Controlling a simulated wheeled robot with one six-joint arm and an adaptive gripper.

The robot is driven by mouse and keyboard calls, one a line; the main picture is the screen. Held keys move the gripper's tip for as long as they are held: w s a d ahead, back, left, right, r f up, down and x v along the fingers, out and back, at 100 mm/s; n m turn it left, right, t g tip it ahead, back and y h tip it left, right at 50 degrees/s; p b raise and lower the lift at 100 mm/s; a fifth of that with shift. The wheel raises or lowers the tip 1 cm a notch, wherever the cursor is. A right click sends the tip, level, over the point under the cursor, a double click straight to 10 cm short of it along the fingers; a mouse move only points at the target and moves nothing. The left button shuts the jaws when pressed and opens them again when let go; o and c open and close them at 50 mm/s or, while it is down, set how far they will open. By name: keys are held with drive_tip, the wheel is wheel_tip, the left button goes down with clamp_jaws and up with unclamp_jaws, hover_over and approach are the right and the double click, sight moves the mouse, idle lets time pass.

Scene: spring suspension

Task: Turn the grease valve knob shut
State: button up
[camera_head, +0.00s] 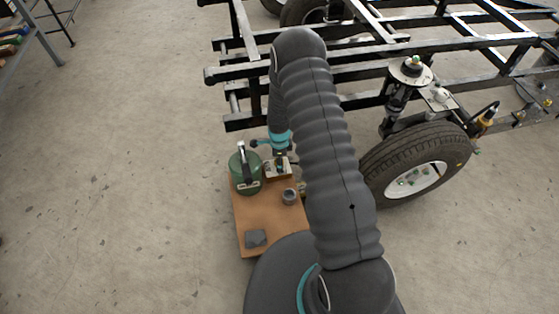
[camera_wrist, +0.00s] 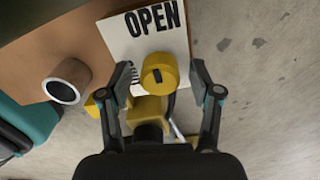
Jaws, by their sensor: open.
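The yellow valve knob (camera_wrist: 159,73) shows in the wrist view, round with a dark slot mark on its face. It lies between the two fingers of my gripper (camera_wrist: 160,82). The fingers are spread, with a gap visible on each side of the knob. A yellow valve body (camera_wrist: 148,110) sits below the knob, partly hidden by my wrist. A white card (camera_wrist: 124,38) reading "OPEN" is behind the knob. In the head view my gripper (camera_head: 280,158) is over the far end of the small brown table, and the knob is too small to make out.
The brown table (camera_head: 262,220) also carries a green canister (camera_head: 240,172), a grey cup (camera_head: 290,196) and a dark grey block or cloth (camera_head: 256,238). A black vehicle frame with a wheel (camera_head: 416,170) stands to the right.

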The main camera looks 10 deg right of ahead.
drive_tip(key=c, duration=1.1)
drive_tip(key=shift+c, duration=0.2)
